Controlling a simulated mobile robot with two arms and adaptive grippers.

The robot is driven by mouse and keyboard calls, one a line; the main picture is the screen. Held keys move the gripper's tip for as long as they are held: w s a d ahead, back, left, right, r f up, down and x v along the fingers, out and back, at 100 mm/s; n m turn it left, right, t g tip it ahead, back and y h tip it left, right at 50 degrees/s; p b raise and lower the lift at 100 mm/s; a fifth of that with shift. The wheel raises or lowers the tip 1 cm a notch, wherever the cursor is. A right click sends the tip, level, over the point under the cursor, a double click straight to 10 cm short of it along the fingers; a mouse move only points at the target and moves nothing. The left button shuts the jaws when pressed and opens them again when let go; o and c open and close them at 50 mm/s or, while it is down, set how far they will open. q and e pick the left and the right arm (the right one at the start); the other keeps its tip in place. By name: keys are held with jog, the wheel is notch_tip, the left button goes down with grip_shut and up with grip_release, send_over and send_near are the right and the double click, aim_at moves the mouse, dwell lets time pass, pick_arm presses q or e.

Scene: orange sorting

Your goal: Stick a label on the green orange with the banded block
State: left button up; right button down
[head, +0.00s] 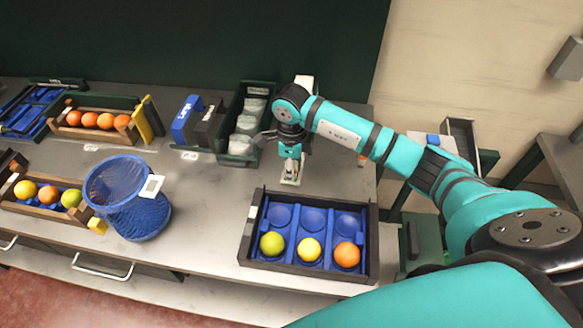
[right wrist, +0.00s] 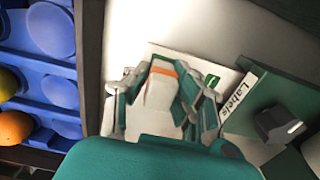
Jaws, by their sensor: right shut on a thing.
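My right gripper (head: 291,160) is pointed down at the table behind the blue tray. In the right wrist view its fingers (right wrist: 163,98) are shut on the white banded block (right wrist: 160,88), which has an orange band across its top. The block is over a white card (right wrist: 220,70) that carries a small green label (right wrist: 211,80); I cannot tell whether it touches the card. The green orange (head: 271,244) sits in the front left cup of the dark-framed blue tray (head: 246,228). My left gripper is not in view.
A yellow fruit (head: 309,249) and an orange one (head: 347,254) share the tray's front row; its back cups are empty. A green "Labels" box (right wrist: 262,100) stands beside the card. A blue mesh basket (head: 140,215) and fruit crates stand left. Table between basket and tray is clear.

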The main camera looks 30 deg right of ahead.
notch_tip(320, 180, up, 2)
jog(key=shift+p, duration=0.65)
jog(key=shift+r+p, duration=1.4)
jog(key=shift+r, duration=1.1)
